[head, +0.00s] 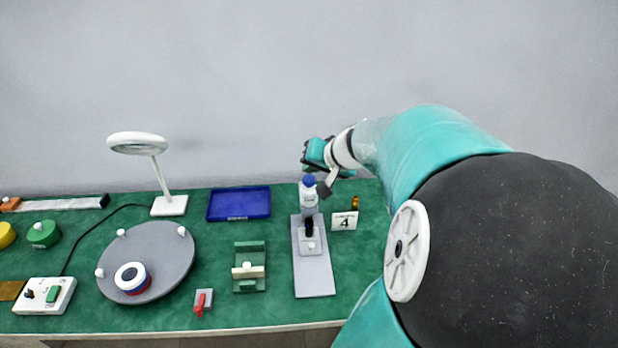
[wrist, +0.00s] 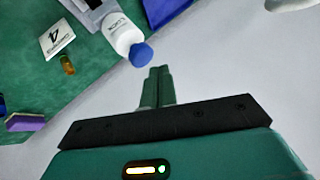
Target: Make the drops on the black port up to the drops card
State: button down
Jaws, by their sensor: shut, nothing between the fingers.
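A white bottle (head: 309,196) with a blue top (head: 308,181) stands at the back of a grey stand (head: 315,276). A small black port (head: 309,229) is on that stand in front of the bottle. No drops can be made out on it. The drops card (head: 344,221), showing a 4, stands right of the stand; it also shows in the wrist view (wrist: 57,36). My gripper (head: 306,165) is above and behind the bottle. In the wrist view my gripper's fingers (wrist: 157,86) are together and empty, just short of the blue top (wrist: 141,54).
An amber vial (head: 355,202) stands behind the card. A blue tray (head: 239,203), a green holder (head: 249,266), a red switch (head: 203,302) and a grey turntable (head: 148,262) are to the left. A lamp (head: 138,144) rises at the back left. The grey wall is close behind the table.

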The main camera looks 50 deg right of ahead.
aim_at(311, 181)
jog(key=shift+f, duration=0.15)
jog(key=shift+f, duration=0.3)
jog(key=shift+f, duration=0.6)
dwell(1.0)
jog(key=shift+r, duration=1.05)
jog(key=shift+r, duration=0.1)
jog(key=shift+r, duration=2.4)
jog(key=shift+a, duration=0.1)
